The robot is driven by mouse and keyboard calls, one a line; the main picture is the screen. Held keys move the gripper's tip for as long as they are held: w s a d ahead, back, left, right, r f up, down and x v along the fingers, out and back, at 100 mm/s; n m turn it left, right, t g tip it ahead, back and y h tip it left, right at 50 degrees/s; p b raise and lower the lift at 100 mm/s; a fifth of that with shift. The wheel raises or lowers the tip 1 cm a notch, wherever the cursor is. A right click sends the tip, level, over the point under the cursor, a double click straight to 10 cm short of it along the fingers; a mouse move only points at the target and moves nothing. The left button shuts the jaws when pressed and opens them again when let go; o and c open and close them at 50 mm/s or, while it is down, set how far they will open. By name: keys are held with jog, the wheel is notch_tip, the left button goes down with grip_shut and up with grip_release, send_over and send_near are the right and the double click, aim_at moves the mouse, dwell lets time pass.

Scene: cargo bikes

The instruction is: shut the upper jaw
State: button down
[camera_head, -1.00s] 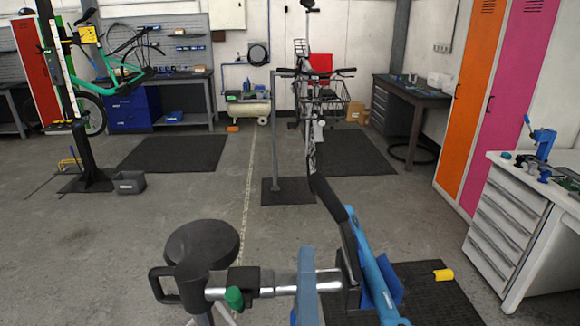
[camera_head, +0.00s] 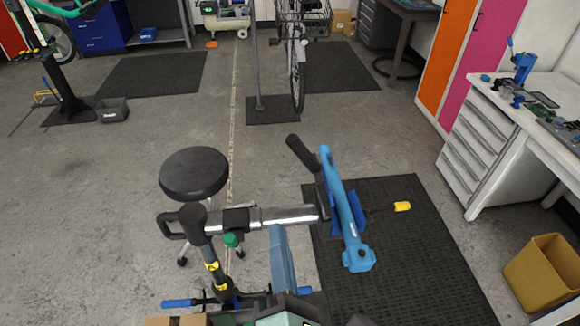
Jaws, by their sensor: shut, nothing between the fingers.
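A stand clamp head shows at lower centre in the head camera view, on a chrome tube (camera_head: 285,216) with a green knob (camera_head: 231,239). A long light-blue jaw arm (camera_head: 344,205) at its right end slants down to the right; I take it as the upper jaw. A darker blue piece (camera_head: 362,214) lies beside and partly behind it. Seen from above, I cannot tell how wide the gap between them is. A black lever (camera_head: 303,153) sticks up to the left beside the jaw arm. I cannot make out my gripper in this view.
A round black stool (camera_head: 194,172) stands just left of the clamp. A black mat (camera_head: 420,255) with a yellow-ended tool (camera_head: 402,206) lies to the right. A white drawer bench (camera_head: 500,130) and yellow bin (camera_head: 545,272) stand further right. Open floor lies at left.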

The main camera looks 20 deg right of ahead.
jog(key=w+d+r+p, duration=0.2)
jog(key=w+d+p, duration=0.4)
jog(key=w, duration=0.3)
jog(key=shift+w, duration=0.4)
dwell(0.4)
jog(key=shift+d, duration=0.1)
